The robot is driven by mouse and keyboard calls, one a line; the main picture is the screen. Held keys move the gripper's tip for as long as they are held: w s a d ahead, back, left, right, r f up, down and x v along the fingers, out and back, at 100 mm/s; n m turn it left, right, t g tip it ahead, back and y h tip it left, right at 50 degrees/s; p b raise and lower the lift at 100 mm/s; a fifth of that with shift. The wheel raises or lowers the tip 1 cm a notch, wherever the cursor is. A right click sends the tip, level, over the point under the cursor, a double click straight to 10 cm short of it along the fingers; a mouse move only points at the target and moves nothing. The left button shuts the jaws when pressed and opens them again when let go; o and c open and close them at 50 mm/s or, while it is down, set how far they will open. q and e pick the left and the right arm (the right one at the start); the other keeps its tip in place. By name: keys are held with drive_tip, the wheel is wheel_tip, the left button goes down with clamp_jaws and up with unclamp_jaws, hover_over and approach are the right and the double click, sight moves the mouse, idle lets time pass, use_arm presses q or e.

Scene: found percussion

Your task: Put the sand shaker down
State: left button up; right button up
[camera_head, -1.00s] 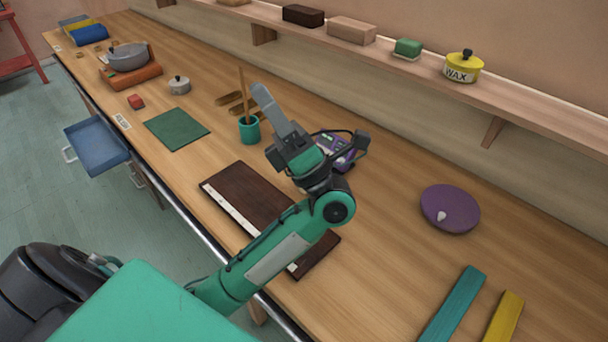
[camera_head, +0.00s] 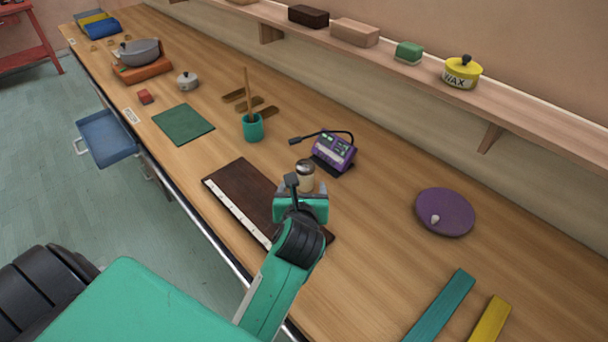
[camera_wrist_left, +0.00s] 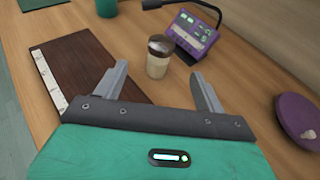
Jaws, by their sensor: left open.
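The sand shaker (camera_head: 305,175) is a small jar with a dark top and a pale band. It stands upright on the bench, between the dark brown board and the purple device. It also shows in the left wrist view (camera_wrist_left: 158,58), beyond and between my fingers. My left gripper (camera_wrist_left: 162,88) is open, its two fingers spread, and nothing is in it. In the head view my left gripper (camera_head: 296,188) is just in front of the shaker and partly covers the area below it. My right gripper is not in view.
A dark brown board (camera_head: 243,192) with a pale marked edge lies left of the shaker. A purple device (camera_head: 334,150) with a bent black arm stands behind it. A teal cup (camera_head: 252,128) holds a stick. A purple disc (camera_head: 445,212) lies right, with clear bench between.

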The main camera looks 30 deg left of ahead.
sight(305, 171)
use_arm(q)
drive_tip(key=p+x, duration=0.1)
drive_tip(key=x, duration=0.7)
drive_tip(key=shift+w+f, duration=0.15)
drive_tip(key=shift+w, duration=0.05)
drive_tip(key=shift+p+x, duration=1.15)
drive_tip(key=shift+x, duration=1.5)
drive_tip(key=shift+d+f, duration=0.1)
drive_tip(key=shift+f, duration=0.05)
drive_tip(key=c, duration=1.3)
